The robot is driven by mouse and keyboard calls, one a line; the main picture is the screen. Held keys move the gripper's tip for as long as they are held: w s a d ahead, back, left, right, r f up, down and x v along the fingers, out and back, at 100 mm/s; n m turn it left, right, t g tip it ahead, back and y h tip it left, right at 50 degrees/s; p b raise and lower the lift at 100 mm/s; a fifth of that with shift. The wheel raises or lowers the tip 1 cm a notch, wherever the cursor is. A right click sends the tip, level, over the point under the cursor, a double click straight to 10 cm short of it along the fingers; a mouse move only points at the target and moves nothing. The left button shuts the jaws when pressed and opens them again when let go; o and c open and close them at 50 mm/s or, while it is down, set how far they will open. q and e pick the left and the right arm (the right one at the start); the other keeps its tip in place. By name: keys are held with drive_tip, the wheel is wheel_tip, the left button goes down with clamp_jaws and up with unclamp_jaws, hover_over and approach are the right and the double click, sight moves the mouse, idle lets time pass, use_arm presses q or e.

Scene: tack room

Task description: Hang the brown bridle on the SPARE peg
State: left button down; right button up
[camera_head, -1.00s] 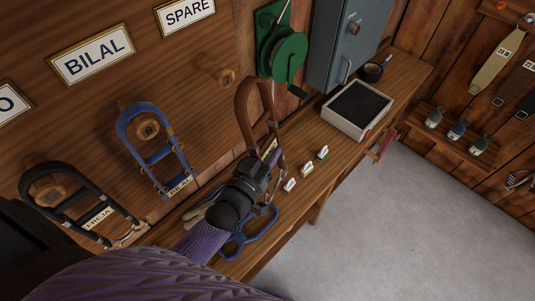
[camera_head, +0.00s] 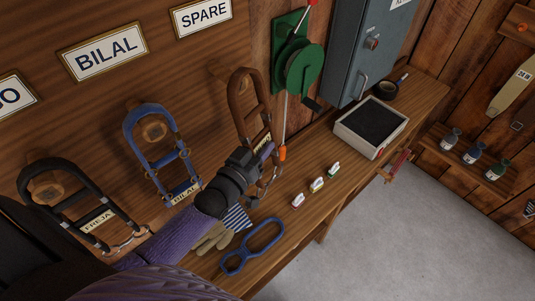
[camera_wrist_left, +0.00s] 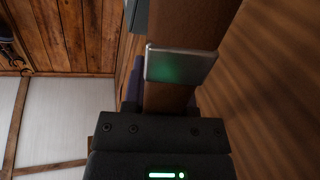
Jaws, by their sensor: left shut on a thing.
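The brown bridle (camera_head: 237,104) hangs upright in my left gripper (camera_head: 262,158), which is shut on its lower part. Its top loop is in front of the board below the SPARE sign (camera_head: 204,15). In the left wrist view a brown strap (camera_wrist_left: 190,22) with a metal fitting (camera_wrist_left: 180,65) rises from the gripper. My right gripper is not in view.
A blue bridle (camera_head: 133,127) and a black bridle (camera_head: 32,180) hang on pegs to the left. A green winch (camera_head: 303,68) is close right of the brown bridle.

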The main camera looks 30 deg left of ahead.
use_arm(q)
drive_tip(key=a+b, duration=0.1)
drive_tip(key=w+a+b, duration=0.1)
drive_tip(key=a, duration=0.1)
drive_tip(key=a+f, duration=0.1)
drive_tip(key=shift+w+a+b, duration=0.15)
drive_tip(key=shift+w+b, duration=0.25)
idle(0.5)
drive_tip(key=shift+c, duration=2)
unclamp_jaws()
drive_tip(key=shift+o, duration=0.4)
drive_tip(key=shift+s, duration=0.1)
